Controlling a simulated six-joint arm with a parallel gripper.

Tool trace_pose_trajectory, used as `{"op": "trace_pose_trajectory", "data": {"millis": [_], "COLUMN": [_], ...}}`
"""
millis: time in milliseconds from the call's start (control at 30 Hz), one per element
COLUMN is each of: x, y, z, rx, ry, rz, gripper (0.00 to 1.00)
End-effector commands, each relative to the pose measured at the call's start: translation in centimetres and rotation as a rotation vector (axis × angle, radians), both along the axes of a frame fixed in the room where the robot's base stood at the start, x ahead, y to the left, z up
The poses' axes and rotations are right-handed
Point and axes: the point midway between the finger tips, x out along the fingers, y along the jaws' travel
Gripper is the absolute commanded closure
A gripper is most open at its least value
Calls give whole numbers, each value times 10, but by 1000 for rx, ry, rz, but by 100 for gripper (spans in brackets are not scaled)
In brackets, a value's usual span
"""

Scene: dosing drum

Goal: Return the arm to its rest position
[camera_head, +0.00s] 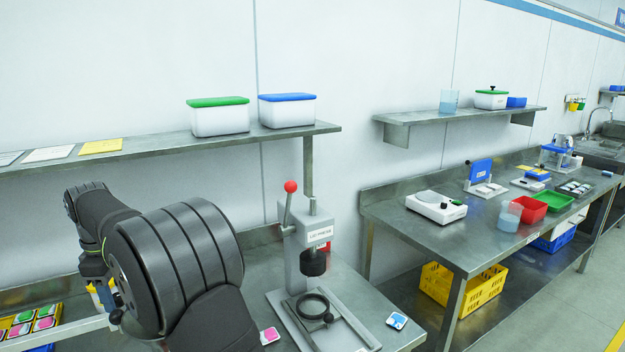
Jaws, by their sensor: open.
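My arm (178,262) fills the lower left of the head view, its dark ribbed joint large in the foreground. A further dark link (92,215) of mine bends down behind it at the left. My gripper cannot be made out; the arm's own links cover the area where it may be. No held object shows.
A lever press (310,237) with a red knob stands on the steel bench just right of my arm. A pink-topped piece (270,335) and a blue-topped piece (397,320) lie on the bench. Lidded boxes (220,118) sit on the shelf above. A tray of coloured pieces (22,328) is at the lower left.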

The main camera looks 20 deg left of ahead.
Motion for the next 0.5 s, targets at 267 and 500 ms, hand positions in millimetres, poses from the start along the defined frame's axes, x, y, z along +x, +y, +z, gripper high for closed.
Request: {"op": "trace_pose_trajectory", "data": {"millis": [267,500], "x": [0,0], "y": [0,0], "z": [-4,0], "rx": [0,1], "ry": [0,-1], "rz": [0,0], "gripper": [48,48]}}
